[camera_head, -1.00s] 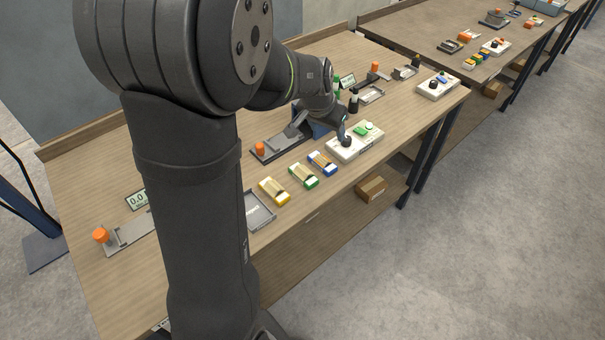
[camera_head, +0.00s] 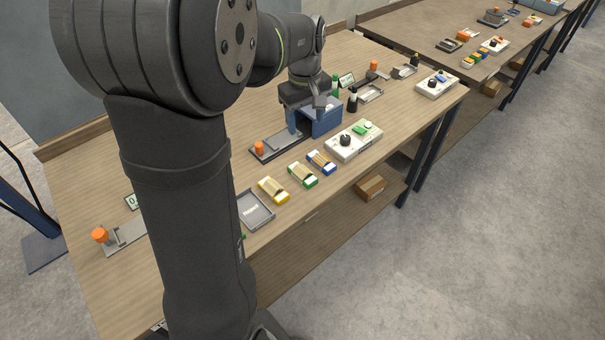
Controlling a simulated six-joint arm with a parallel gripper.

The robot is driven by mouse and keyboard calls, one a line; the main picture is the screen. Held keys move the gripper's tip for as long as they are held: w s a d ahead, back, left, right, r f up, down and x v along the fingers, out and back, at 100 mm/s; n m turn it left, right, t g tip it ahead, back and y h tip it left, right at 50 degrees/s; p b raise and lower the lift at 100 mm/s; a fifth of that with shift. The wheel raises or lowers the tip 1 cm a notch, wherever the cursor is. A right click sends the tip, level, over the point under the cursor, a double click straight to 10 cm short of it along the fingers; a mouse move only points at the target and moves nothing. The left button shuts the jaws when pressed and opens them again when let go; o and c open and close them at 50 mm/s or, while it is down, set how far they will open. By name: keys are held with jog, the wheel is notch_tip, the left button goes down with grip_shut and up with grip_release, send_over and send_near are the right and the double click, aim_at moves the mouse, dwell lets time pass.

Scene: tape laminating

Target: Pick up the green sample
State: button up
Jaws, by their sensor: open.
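The green sample (camera_head: 302,175) lies flat on the wooden bench, between the yellow sample (camera_head: 273,190) on its left and the blue sample (camera_head: 321,162) on its right. It is a small block with a tan top and green and white ends. My gripper (camera_head: 319,104) is well behind and above the samples, in front of the blue frame (camera_head: 327,118) of a bench device. It is open, small in the picture, and I see nothing held in it.
A white control box (camera_head: 346,148) with a black knob and green button stands right of the samples. A grey tray (camera_head: 255,209) lies to their left. A plate device with an orange knob (camera_head: 259,148) stands behind them.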

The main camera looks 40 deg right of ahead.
jog(key=n, duration=0.2)
send_over(301, 169)
jog(key=shift+y, duration=0.3)
jog(key=f, duration=0.7)
jog(key=d+f, duration=0.1)
jog(key=f, duration=0.3)
jog(key=shift+w+f, duration=0.15)
jog(key=shift+a+f, duration=0.25)
jog(key=shift+f, duration=1.1)
jog(key=shift+a+f, duration=0.2)
jog(key=shift+f, duration=1.1)
jog(key=shift+c, duration=0.4)
jog(key=c, duration=1)
